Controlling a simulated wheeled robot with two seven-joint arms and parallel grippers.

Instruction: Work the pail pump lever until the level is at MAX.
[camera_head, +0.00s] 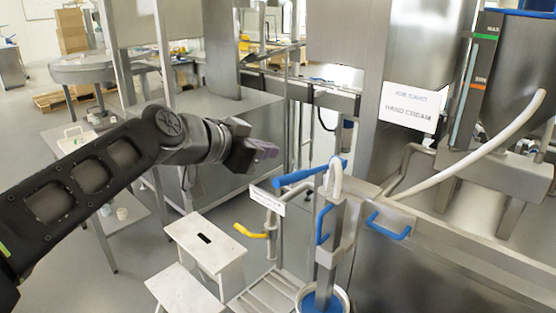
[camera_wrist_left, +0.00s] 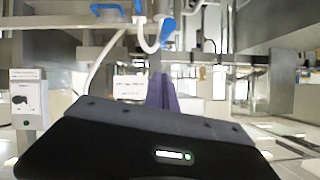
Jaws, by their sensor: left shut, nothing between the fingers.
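The pail pump has a blue lever (camera_head: 310,172) on top of a steel column (camera_head: 328,235) that stands in a pail (camera_head: 343,293) with blue inside. The lever slopes slightly up to the right. My left gripper (camera_head: 268,150) is shut and empty, up and left of the lever's left end, with a visible gap. Its purple fingers (camera_wrist_left: 162,92) show together in the left wrist view. The level gauge (camera_head: 473,82) on the hopper has a green MAX mark (camera_head: 486,36) and an orange lower mark; I cannot read its level clearly. My right gripper is out of view.
A white hose (camera_head: 470,172) runs from the pump to the steel hopper (camera_head: 525,70). A small sign (camera_head: 267,201) and a yellow handle (camera_head: 250,231) sit below my gripper. White steps (camera_head: 205,243) stand left of the pail. A "HAND CREAM" card (camera_head: 409,107) hangs behind.

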